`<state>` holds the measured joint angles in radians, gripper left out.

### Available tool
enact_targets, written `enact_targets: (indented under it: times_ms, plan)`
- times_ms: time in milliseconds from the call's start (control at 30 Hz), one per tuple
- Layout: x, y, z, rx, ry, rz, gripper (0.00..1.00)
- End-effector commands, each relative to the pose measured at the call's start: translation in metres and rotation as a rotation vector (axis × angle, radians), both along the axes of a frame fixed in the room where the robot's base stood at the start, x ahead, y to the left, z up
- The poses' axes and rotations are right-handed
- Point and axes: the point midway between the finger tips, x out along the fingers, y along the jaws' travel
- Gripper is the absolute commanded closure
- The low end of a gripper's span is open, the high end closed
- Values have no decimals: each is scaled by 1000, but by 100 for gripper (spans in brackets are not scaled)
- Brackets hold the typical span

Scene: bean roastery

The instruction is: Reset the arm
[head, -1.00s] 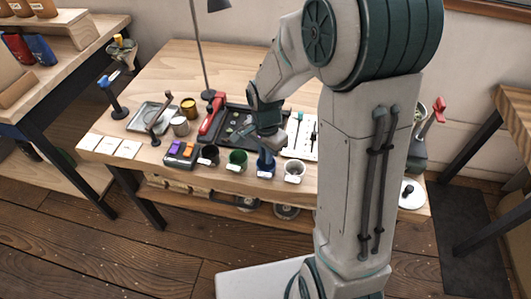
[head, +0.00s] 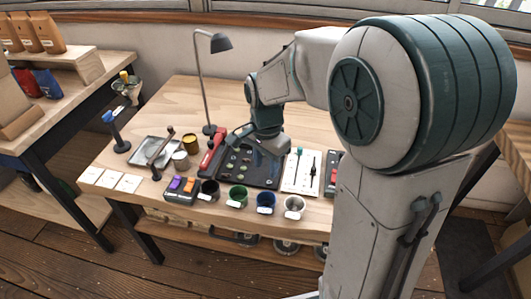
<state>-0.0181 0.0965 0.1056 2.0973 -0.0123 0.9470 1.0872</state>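My gripper (head: 264,140) hangs from the teal wrist over the back part of the black tray (head: 262,182) on the wooden table. Its fingers are small and partly hidden, so I cannot see whether they are open or shut, or the exact gap to the tray. No held object can be made out. My arm reaches out from the large teal-and-white joint on the right and bends down at the wrist.
A desk lamp (head: 207,85) rises behind. The table's back left is bare.

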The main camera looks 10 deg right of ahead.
Motion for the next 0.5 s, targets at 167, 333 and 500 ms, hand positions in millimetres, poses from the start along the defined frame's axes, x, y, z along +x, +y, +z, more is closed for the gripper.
enact_targets:
  times_ms: [167, 333, 500]
  plan:
    - [0, 0, 24, 0, -1, 0, 63]
    - [0, 0, 31, -1, 1, 0, 63]
    - [0, 0, 31, -1, 1, 0, 63]
